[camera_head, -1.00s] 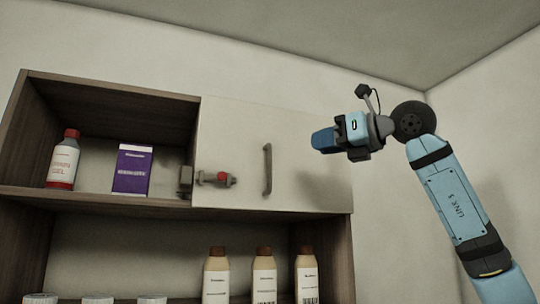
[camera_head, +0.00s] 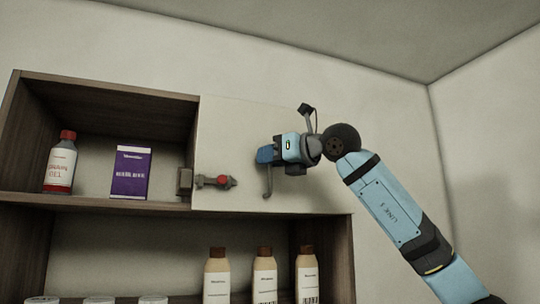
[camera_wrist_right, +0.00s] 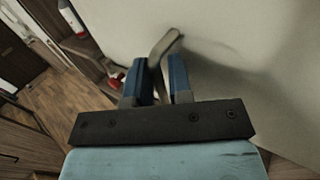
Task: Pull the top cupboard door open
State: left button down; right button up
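The top cupboard door (camera_head: 320,190) is a pale flat panel and looks closed. Its grey bar handle (camera_head: 267,185) is upright, with its upper part hidden behind my right gripper (camera_head: 266,154) in the head view. In the right wrist view, the handle (camera_wrist_right: 164,45) runs up from between the two blue fingers of my right gripper (camera_wrist_right: 159,80), which are spread with a gap beside it. I cannot tell whether a finger touches it. My left gripper is not in view.
A latch with a red knob (camera_head: 222,181) sits on the door's left edge, beside a grey block (camera_head: 184,182). The open shelf on the left holds a red-capped bottle (camera_head: 61,165) and a purple box (camera_head: 131,172). Several bottles stand below. The wall at right is clear.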

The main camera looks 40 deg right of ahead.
grip_shut()
jog(key=shift+s, duration=0.1)
